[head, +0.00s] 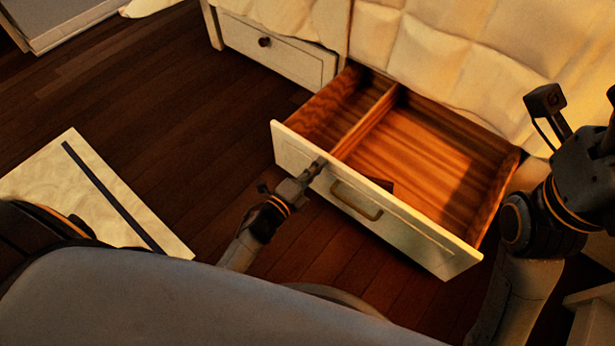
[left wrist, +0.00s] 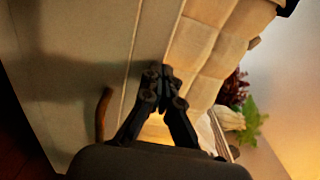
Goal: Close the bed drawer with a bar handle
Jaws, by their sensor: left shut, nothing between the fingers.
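The bed drawer is pulled well out, its wooden inside (head: 430,140) exposed. Its pale front panel (head: 420,240) carries a brass bar handle (head: 356,201). My left gripper (head: 318,165) is shut and empty, its tips at the top edge of the front panel, left of the handle; contact is hard to judge. In the left wrist view, the shut fingertips (left wrist: 165,75) overlap the panel's edge, and the handle (left wrist: 104,114) is left of them.
A shut drawer with a round knob (head: 264,42) is beside the open one. A quilted cover (head: 430,50) hangs above the open drawer. A pale rug with a dark stripe (head: 90,195) lies at the left. Dark wooden floor (head: 150,90) between is clear.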

